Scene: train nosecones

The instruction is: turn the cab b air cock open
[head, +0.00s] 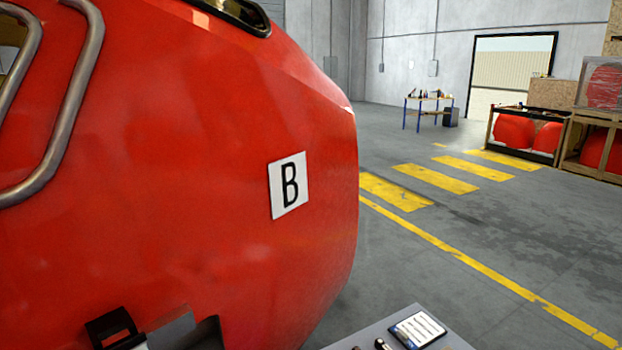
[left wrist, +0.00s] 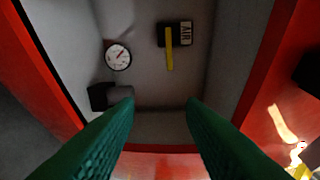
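The red cab nose (head: 180,130) carries a white sign with a black B (head: 289,185). In the left wrist view, a grey recess with red edges holds a yellow lever (left wrist: 169,52), hanging straight down from a dark block with an AIR label (left wrist: 186,33). A round white gauge (left wrist: 118,57) is left of the lever. My left gripper (left wrist: 158,108) is open and empty, its dark green fingers apart at the recess's lower edge. The lever shows above the gap between them, not touching. My right gripper is not in view.
A dark block (left wrist: 101,97) sits in the recess below the gauge. A grey panel with small knobs and a card (head: 417,330) is at the head view's bottom. Bent metal handrails (head: 70,110) are on the cab's left.

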